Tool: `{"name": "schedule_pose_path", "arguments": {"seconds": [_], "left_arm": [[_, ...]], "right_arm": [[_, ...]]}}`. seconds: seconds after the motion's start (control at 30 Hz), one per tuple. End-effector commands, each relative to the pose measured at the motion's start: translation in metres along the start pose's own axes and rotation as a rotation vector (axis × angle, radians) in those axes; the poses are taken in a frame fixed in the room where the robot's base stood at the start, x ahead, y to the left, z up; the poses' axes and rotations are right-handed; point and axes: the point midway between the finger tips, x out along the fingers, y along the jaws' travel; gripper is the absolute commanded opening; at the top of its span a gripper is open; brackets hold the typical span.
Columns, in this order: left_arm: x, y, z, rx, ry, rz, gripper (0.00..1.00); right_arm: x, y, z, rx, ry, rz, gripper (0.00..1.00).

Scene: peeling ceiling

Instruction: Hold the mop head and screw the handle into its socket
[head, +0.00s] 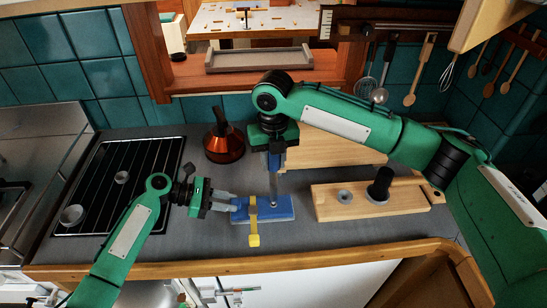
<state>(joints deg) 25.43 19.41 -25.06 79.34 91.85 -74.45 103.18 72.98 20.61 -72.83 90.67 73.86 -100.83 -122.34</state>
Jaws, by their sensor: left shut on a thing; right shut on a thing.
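The blue mop head (281,208) lies flat on the grey counter, with a yellow strap or lever (253,232) over its front side. My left gripper (233,203) reaches in from the left and is shut on the mop head's left end. My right gripper (276,158) points down above the mop head and is shut on the handle (273,186), a slim grey rod. The handle stands about upright, its lower end at the mop head's top. The socket is hidden at this angle, so I cannot tell how deep the rod sits.
A wooden block (410,196) with a grey ring and a black cylinder (380,183) stands to the right. A copper-brown kettle-like pot (224,143) stands behind my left gripper. A black hob grate (112,165) is at left. The wooden counter edge (190,267) runs in front.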

Motion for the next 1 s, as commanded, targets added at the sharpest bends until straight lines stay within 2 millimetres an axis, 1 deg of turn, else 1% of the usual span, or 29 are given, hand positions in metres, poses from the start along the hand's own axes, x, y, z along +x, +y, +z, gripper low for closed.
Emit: {"name": "schedule_pose_path", "arguments": {"seconds": [0.03,0.4,1.0], "left_arm": [[0.001,-0.001,-0.003,-0.003,0.005,-0.001,0.0],[0.001,-0.001,-0.003,-0.003,0.005,-0.001,0.0],[0.001,-0.001,-0.003,-0.002,0.004,-0.003,0.0]], "right_arm": [[0.002,0.0,0.0,0.0,0.0,0.0,0.01],[0.011,0.0,0.0,0.0,0.0,0.001,0.01],[0.013,0.0,0.0,0.0,0.001,-0.001,0.01]]}}
